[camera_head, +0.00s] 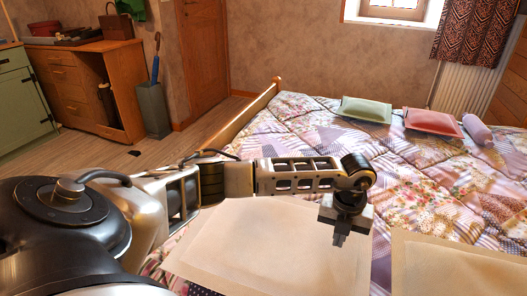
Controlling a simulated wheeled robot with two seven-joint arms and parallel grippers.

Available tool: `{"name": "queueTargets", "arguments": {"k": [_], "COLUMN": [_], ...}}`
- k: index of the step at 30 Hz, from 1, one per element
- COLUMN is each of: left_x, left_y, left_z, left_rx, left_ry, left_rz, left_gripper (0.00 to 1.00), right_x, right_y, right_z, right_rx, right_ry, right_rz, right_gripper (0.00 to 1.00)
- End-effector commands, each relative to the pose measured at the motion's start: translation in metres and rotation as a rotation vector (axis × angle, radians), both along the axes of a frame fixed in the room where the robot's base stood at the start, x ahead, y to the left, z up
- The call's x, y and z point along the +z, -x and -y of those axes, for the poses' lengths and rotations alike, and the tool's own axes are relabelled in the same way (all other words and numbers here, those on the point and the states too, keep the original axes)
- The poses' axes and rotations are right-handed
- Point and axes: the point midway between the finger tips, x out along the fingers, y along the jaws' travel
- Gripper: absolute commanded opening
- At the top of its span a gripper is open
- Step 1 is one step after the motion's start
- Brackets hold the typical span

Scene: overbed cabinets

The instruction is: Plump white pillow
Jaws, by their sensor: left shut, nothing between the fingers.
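A white pillow (262,250) lies flat on the bed, close in front of me. A second white pillow (455,268) lies to its right and is cut off by the picture's edge. My left arm reaches in from the left across the near pillow. My left gripper (339,239) points down over that pillow's right side, with its fingers shut and nothing between them. I cannot tell if the fingertips touch the pillow. My right gripper is not in view.
The bed has a patchwork quilt (310,130) and a wooden bed frame (250,112). A green cushion (366,109), a red cushion (432,122) and a purple roll cushion (477,129) lie at the far side. A wooden desk (75,85) and an umbrella stand (153,109) stand at left.

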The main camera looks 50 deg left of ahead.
Motion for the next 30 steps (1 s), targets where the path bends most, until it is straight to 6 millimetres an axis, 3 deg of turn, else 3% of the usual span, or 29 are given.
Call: {"name": "queueTargets", "arguments": {"k": [17,24,30], "left_x": [-0.019,-0.013,0.006], "left_y": [0.0,0.0,0.0], "left_z": [0.0,0.0,0.0], "left_rx": [0.0,0.0,0.0], "left_ry": [0.0,0.0,0.0], "left_rz": [0.0,0.0,0.0], "left_gripper": [0.0,0.0,0.0], "right_x": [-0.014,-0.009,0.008], "right_y": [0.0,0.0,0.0], "right_z": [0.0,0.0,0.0], "right_rx": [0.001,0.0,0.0], "right_ry": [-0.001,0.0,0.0], "right_rz": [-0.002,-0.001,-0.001], "right_gripper": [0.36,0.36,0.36]}}
